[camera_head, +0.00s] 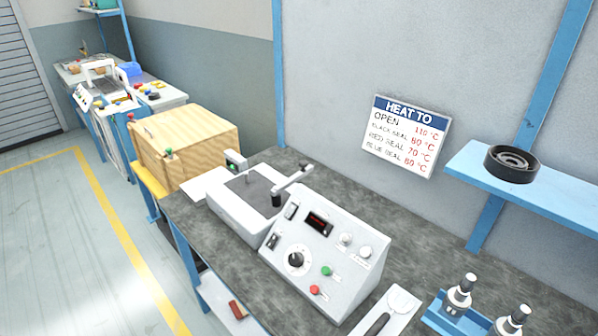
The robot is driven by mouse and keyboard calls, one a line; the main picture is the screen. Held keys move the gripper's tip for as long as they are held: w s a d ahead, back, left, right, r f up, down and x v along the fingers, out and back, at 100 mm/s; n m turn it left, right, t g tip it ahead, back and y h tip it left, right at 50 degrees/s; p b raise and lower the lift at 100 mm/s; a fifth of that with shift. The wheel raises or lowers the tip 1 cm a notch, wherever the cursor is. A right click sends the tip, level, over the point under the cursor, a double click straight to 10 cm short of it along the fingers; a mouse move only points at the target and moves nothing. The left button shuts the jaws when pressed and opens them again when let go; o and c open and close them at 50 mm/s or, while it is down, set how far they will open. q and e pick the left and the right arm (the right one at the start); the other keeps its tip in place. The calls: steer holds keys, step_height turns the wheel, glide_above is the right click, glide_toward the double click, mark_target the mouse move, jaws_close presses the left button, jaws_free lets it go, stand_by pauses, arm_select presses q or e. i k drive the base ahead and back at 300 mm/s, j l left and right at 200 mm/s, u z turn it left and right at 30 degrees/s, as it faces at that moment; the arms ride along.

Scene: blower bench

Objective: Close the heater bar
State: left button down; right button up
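The heater (240,217) is a white box with a grey top on the dark bench, near the middle of the head view. The light heater bar (292,180) sits over a dark upright post (276,200) at the heater's right side. It points toward the back right, with a small dark knob at its far end. Neither of my grippers shows.
A sloped control box (322,250) with red display, knobs and buttons stands right of the heater. A wooden crate (185,145) is at left. A black ring (511,163) lies on a blue wall shelf (560,202). A blue rack (445,318) holds bottles at lower right.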

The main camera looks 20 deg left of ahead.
mark_target(305, 169)
steer(key=k+j+z, duration=0.15)
steer(key=j+z, duration=0.2)
steer(key=z, duration=0.15)
steer(key=k+j+z, duration=0.25)
steer(key=z, duration=0.2)
